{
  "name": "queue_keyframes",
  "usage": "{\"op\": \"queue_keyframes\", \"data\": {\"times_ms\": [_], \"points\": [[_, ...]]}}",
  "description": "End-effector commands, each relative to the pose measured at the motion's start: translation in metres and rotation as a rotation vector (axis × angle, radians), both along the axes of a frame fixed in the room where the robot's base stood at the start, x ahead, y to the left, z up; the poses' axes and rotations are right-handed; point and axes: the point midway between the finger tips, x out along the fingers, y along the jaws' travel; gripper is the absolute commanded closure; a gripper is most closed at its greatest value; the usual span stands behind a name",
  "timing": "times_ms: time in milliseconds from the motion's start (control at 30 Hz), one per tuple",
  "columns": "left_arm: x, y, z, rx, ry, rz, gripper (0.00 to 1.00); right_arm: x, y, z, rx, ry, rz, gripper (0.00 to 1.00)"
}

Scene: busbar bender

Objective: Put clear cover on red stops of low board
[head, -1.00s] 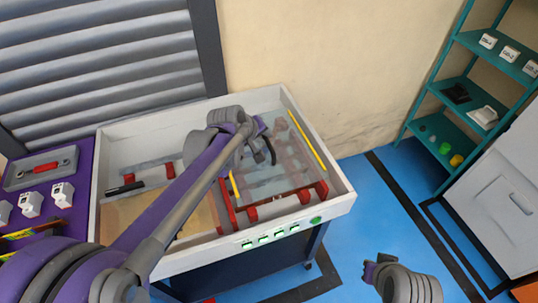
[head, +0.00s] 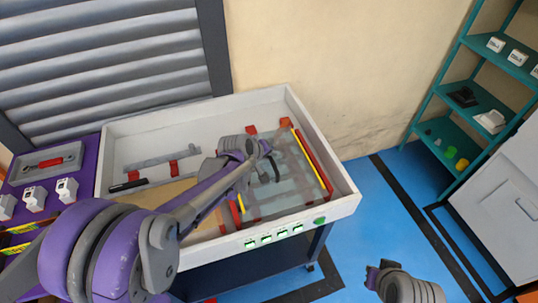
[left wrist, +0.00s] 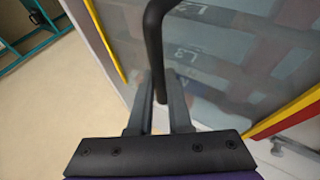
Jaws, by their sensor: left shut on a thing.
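The clear cover (head: 288,190) is a see-through grey panel with yellow strips along its sides. It lies over the right part of the low board in the white-rimmed tray (head: 130,125). Red stops show beside it: a long red bar (head: 314,163) along its right edge and a red block (head: 284,123) at its back. I cannot tell if the cover rests on them. My left gripper (head: 268,153) is shut on the cover's black handle, which shows in the left wrist view (left wrist: 154,60). My right gripper (head: 373,272) is low, away from the tray; its jaws are unclear.
A grey bar on red supports (head: 160,160) and a black tool (head: 128,186) lie in the tray's left part. A purple bench (head: 85,165) stands left, a teal shelf (head: 462,115) right. The blue floor (head: 375,215) between tray and shelf is clear.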

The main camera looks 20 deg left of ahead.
Motion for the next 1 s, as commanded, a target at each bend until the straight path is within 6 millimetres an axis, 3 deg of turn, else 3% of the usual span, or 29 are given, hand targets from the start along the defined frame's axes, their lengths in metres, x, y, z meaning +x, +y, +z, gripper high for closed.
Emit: {"op": "queue_keyframes", "data": {"times_ms": [267,300,467,733,867,1000], "points": [[0.000,0.000,-0.010,0.000,0.000,0.000,1.00,-0.003,0.000,-0.009,0.000,0.005,0.000,1.00],[0.000,0.000,-0.010,0.000,0.000,0.000,0.80,-0.003,0.000,-0.009,0.000,0.005,0.000,1.00],[0.000,0.000,-0.009,0.000,0.000,0.000,0.53,-0.002,0.000,-0.008,0.000,0.004,0.000,1.00],[0.000,0.000,-0.007,0.000,0.000,0.000,0.53,-0.002,0.000,-0.006,0.000,0.003,0.000,1.00],[0.000,0.000,0.007,0.000,-0.001,0.000,0.53,0.002,0.000,0.005,0.000,-0.003,0.000,1.00],[-0.017,0.006,0.023,0.000,0.001,0.001,0.53,0.001,0.000,0.003,0.000,-0.002,0.000,1.00]]}}
